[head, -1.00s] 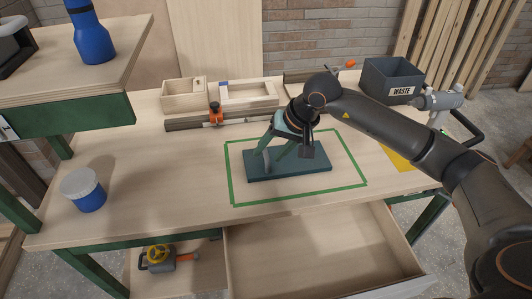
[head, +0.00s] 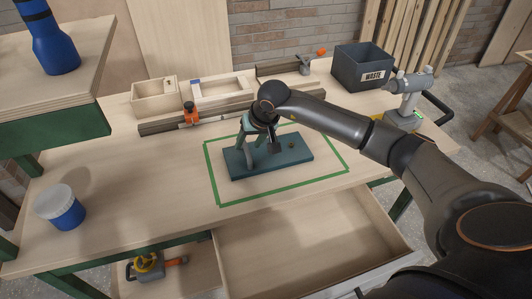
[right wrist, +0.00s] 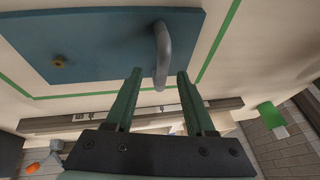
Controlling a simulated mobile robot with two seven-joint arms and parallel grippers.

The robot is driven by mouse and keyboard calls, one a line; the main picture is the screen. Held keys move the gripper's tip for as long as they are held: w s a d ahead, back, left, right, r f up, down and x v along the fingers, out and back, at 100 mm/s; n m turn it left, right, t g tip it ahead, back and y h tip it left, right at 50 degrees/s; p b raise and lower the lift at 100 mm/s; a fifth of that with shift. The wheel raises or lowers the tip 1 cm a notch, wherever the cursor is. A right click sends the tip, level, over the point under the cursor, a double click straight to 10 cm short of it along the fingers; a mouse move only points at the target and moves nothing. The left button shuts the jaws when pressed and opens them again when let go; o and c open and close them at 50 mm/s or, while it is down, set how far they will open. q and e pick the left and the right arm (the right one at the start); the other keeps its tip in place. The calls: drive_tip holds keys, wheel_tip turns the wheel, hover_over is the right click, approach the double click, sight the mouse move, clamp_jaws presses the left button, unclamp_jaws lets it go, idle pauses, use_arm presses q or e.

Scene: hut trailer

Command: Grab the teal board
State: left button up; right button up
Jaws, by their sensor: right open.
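The teal board (head: 300,155) lies flat on the workbench inside a green tape outline (head: 280,190). A grey arched handle (right wrist: 161,50) stands up from it, and a small brass-coloured knob (right wrist: 59,61) is on its face. My right gripper (head: 260,148) is over the left part of the board, at the handle. In the right wrist view my right gripper (right wrist: 160,72) is open, and the near end of the handle appears between its two fingers. I cannot tell whether the fingers touch it. My left gripper is out of view.
An open drawer (head: 315,240) juts from the bench front. A blue jar (head: 60,208) stands at the left. A clamp bar (head: 160,127), wooden boxes (head: 155,98), a waste bin (head: 350,68) and a grey tool (head: 410,85) are behind. Bare bench lies left of the tape.

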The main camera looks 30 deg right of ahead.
sight(246, 146)
drive_tip(key=shift+x, duration=1.8)
drive_tip(key=shift+a, duration=0.15)
clamp_jaws()
drive_tip(key=shift+r, duration=0.15)
